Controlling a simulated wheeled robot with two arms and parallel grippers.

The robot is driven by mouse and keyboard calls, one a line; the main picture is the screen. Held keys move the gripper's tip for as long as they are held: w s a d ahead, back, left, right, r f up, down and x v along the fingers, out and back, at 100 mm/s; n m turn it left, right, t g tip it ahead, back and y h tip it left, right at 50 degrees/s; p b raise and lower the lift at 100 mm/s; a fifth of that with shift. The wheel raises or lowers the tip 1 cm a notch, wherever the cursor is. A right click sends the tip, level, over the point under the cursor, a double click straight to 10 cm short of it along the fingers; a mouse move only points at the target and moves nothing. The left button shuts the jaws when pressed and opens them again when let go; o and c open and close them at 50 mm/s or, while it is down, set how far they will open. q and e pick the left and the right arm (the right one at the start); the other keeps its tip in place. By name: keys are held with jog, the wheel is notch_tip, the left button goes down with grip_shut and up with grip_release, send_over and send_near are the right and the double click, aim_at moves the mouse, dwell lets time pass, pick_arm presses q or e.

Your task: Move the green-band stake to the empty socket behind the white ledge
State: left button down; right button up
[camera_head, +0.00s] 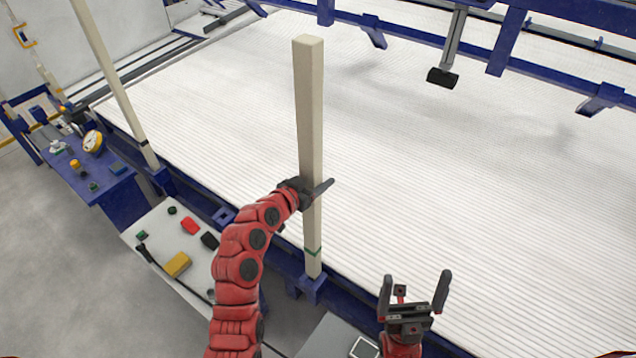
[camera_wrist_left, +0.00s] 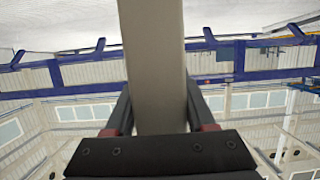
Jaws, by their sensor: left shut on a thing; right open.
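The green-band stake (camera_head: 309,120) is a tall, pale square post, standing upright with a green band near its foot. Its lower end meets a blue socket (camera_head: 313,288) on the bed's near edge; I cannot tell how deep it sits. My left gripper (camera_head: 311,191) is shut on the stake above the band. In the left wrist view the stake (camera_wrist_left: 152,60) passes between the fingers. A blue socket that looks empty (camera_head: 223,215) lies farther left along the edge, behind the white ledge (camera_head: 160,245). My right gripper (camera_head: 416,290) is open and empty at lower right.
Another pale stake (camera_head: 112,80) with a dark band stands in a socket at left. The white ledge carries a yellow block (camera_head: 177,264), a red piece and dark tools. A blue table (camera_head: 110,190) stands far left. The ribbed white bed (camera_head: 450,170) is clear.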

aim_at(318, 122)
pick_arm(q)
jog(key=shift+r+p, duration=0.85)
jog(key=shift+r, duration=2.15)
jog(key=shift+r+p, duration=0.5)
jog(key=shift+r, duration=0.95)
jog(key=shift+r+p, duration=0.95)
jog(key=shift+r, duration=3.6)
